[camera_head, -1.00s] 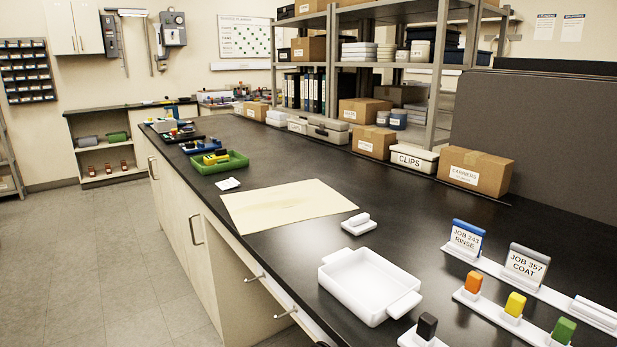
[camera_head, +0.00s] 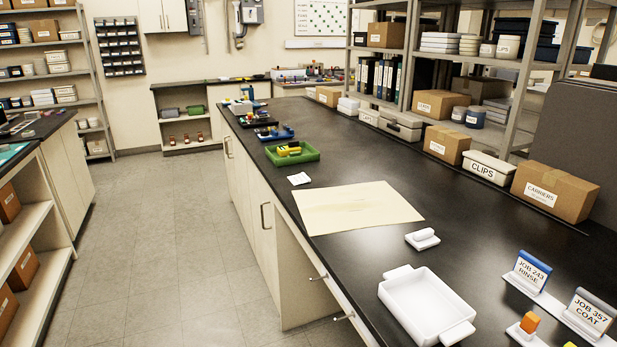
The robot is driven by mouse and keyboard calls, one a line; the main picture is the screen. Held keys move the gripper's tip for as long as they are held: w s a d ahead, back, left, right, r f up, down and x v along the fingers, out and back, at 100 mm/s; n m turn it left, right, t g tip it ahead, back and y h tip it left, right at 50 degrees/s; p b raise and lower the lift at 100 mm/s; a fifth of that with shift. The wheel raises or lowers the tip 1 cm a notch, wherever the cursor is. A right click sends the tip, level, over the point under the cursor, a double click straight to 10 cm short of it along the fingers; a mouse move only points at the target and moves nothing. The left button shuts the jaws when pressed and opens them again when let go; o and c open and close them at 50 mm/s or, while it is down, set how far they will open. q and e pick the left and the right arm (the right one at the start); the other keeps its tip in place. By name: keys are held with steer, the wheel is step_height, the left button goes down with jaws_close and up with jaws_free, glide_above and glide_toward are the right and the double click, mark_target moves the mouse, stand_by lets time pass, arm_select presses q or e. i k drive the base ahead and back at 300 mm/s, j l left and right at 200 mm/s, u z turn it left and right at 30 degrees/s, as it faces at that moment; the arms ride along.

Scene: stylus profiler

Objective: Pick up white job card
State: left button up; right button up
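Two standing job cards show at the lower right: one with a blue top reading JOB 243 RINSE (camera_head: 531,270) and one with a grey top reading JOB 357 COAT (camera_head: 590,312). Both stand in a long white holder strip (camera_head: 553,305). No standing card with a white top shows in this view. A small flat white piece (camera_head: 299,179) lies on the bench near the green tray; I cannot tell whether it is a card. Neither of my grippers is in view.
The black bench (camera_head: 330,250) holds a white two-handled tray (camera_head: 398,303), a small white block on a base (camera_head: 422,239), a cream sheet (camera_head: 357,208), a green tray (camera_head: 306,155) and an orange block (camera_head: 529,322). Boxes line the back. Open floor (camera_head: 165,250) lies left of the bench.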

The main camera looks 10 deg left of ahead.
mark_target(298, 179)
steer(key=i+j+z, duration=0.1)
steer(key=i+j, duration=0.35)
steer(key=j, duration=0.2)
steer(key=i+j+z, duration=0.15)
steer(key=j, duration=0.2)
steer(key=i, duration=0.05)
